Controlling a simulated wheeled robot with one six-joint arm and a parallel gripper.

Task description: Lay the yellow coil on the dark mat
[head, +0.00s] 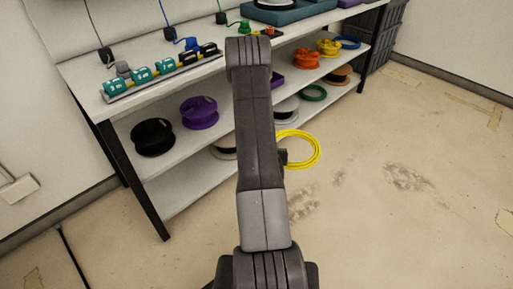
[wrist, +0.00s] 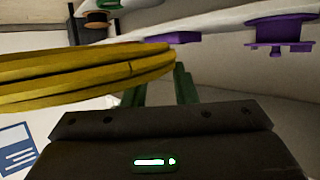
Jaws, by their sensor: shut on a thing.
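The yellow coil (head: 319,150) hangs off the floor just right of my arm in the head view, its left part hidden behind the arm. In the wrist view the coil (wrist: 80,72) is large and close, filling the left side. My gripper (wrist: 160,88) is shut on the coil's edge, its dark green fingers partly hidden by the strands. In the head view most of my gripper is hidden behind my arm. I cannot clearly make out a dark mat; a dark teal slab (head: 314,14) with a reel on it lies on the bench top.
A shelved bench (head: 78,78) runs along the wall. Teal connectors (head: 141,75) line the top. The floor at right is clear.

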